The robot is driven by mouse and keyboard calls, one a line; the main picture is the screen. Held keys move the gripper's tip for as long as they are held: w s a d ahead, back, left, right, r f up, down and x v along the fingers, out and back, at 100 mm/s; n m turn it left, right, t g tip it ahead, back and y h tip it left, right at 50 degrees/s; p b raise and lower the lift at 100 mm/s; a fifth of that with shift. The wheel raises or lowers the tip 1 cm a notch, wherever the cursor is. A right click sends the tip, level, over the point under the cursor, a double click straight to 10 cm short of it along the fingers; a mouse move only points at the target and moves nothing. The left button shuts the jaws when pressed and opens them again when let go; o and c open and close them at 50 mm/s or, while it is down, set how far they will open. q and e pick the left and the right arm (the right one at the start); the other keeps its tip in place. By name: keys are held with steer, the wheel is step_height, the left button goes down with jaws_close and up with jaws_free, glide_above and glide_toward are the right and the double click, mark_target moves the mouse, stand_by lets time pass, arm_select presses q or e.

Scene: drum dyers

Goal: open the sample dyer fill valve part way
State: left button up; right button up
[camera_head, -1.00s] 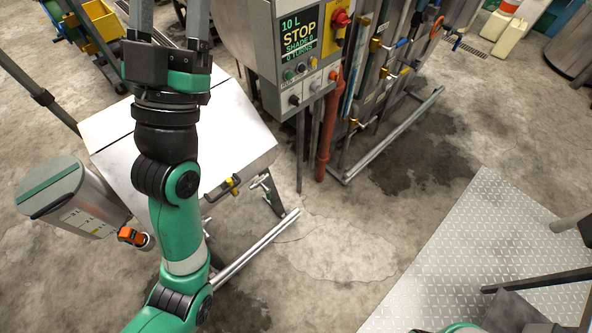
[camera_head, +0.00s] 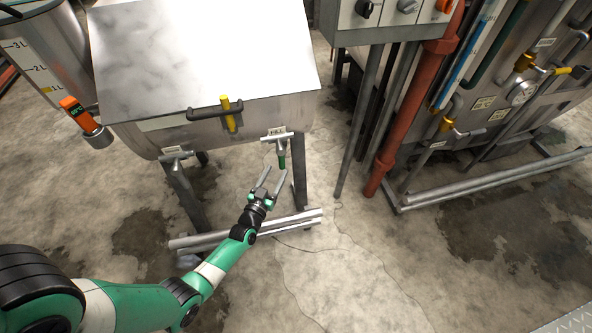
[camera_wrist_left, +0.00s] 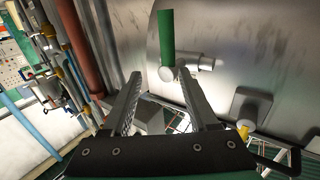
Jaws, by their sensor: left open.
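The sample dyer (camera_head: 205,50) is a small steel tank with a flat lid, at the upper left in the head view. Under its right front is a small valve (camera_head: 277,136) with a green lever (camera_head: 281,160) hanging down; which valve is the fill valve cannot be read. My left gripper (camera_head: 275,171) is open and empty, just below this valve with its fingertips near the lever. In the left wrist view the green lever (camera_wrist_left: 166,38) and valve body (camera_wrist_left: 190,64) lie just beyond the open fingers (camera_wrist_left: 160,76). My right gripper is out of view.
Another valve (camera_head: 176,155) sits under the dyer's left front. A yellow-handled latch (camera_head: 228,115) is on the lid's front edge. A floor rail (camera_head: 190,241) runs below. A red pipe (camera_head: 413,105) stands to the right. The floor in front is clear.

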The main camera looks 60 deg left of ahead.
mark_target(285, 152)
arm_select(q)
steer(key=b+x, duration=0.2)
steer(key=x, duration=0.1)
steer(key=f+b+x, duration=0.1)
steer(key=b+x, duration=0.1)
steer(key=x, duration=0.2)
steer(key=s+a+f+b+x, duration=0.1)
steer(key=b+x, duration=0.1)
steer(key=x, duration=0.2)
steer(key=shift+a, duration=0.1)
steer(key=shift+w+a+r+b, duration=0.2)
steer(key=shift+w+b, duration=0.1)
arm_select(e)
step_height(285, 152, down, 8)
arm_select(q)
jaws_close()
stand_by(0.6)
